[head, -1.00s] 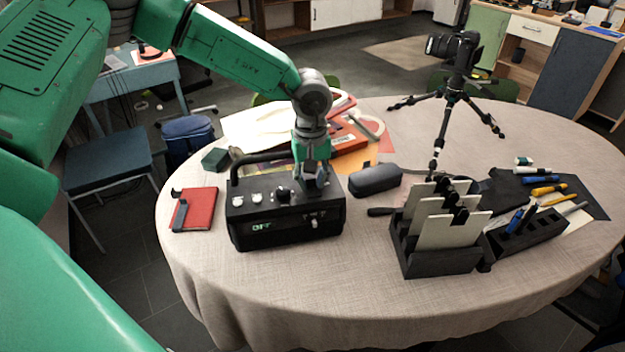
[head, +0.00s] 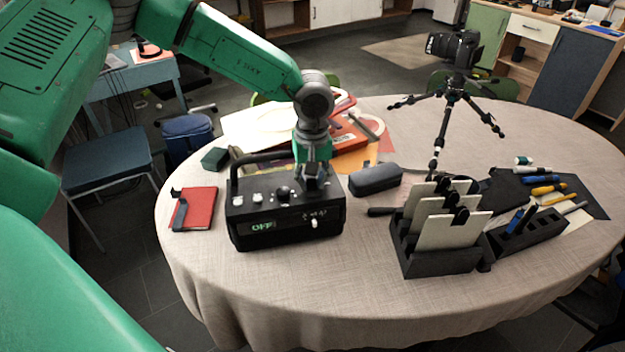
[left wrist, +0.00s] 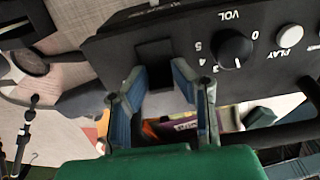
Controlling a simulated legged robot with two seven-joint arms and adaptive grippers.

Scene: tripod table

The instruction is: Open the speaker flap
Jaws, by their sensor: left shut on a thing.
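The speaker (head: 286,228) is a black box on the round table, with a carry handle (head: 262,157) at its back and an OFF display on its front. My left gripper (head: 314,182) points down onto the right part of its top. In the left wrist view, its two blue-grey fingers (left wrist: 156,82) stand apart on either side of a dark square flap (left wrist: 155,60) beside the VOL knob (left wrist: 233,48). The gripper is shut on this flap, which looks about level with the top panel. The exact finger contact is hard to see. My right gripper is out of view.
A red notebook (head: 196,208) lies left of the speaker and a dark case (head: 375,179) right of it. A black rack (head: 440,258) with white cards and a camera tripod (head: 452,95) stand further right. The table's front edge is clear.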

